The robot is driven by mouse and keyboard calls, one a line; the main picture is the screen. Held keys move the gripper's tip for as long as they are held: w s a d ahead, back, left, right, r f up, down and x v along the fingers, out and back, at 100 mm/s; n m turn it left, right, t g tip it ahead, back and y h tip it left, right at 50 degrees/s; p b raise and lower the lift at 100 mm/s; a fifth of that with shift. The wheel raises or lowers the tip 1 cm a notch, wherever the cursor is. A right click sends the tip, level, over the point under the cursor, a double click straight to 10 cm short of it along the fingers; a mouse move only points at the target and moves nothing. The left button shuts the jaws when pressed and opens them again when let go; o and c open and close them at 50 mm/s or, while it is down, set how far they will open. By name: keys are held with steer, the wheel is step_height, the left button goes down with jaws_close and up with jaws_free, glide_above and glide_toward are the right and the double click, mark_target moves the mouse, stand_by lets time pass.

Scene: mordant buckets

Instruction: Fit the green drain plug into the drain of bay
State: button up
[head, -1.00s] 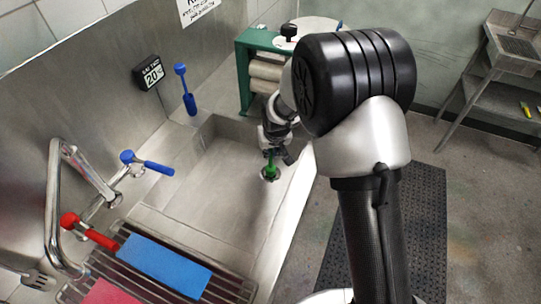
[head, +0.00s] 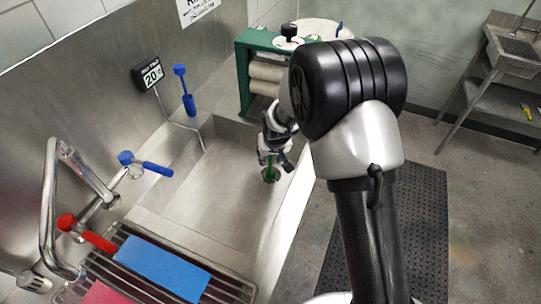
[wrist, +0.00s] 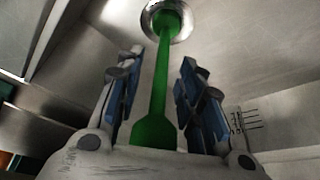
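The green drain plug (wrist: 158,85) has a long stem and a wide handle end. In the wrist view its far end lies within the round metal drain ring (wrist: 184,30); I cannot tell how deep it sits. It also shows in the head view (head: 270,175) at the basin's right side, partly covered by my gripper (head: 274,158). In the wrist view the blue-padded fingers of my gripper (wrist: 160,95) stand apart on either side of the stem, with a visible gap on both sides. The handle end is between the fingers' bases, near the palm.
The steel basin (head: 215,180) is otherwise empty. A blue sponge (head: 162,268) lies on the slatted rack (head: 225,285) at the front. A green-framed roller wringer (head: 245,75) stands behind the basin. Blue and red tap handles (head: 155,168) are on the left.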

steer(key=d+p+v, duration=0.2)
steer(key=v, duration=0.9)
steer(key=s+d+f+p+v, duration=0.1)
steer(key=d+p+v, duration=0.1)
steer(key=v, duration=1)
steer(key=s+d+r+m, duration=0.1)
steer(key=s+d+r, duration=0.2)
steer(key=s, duration=0.5)
steer(key=s+d+r+m, duration=0.1)
steer(key=s+d+r, duration=0.2)
steer(key=s, duration=0.5)
steer(key=s+d+r+m+h, duration=0.1)
steer(key=s+d+r, duration=0.2)
steer(key=s, duration=0.6)
steer(key=shift+d, duration=0.7)
steer(key=shift+w+r, duration=0.1)
steer(key=shift+r, duration=0.1)
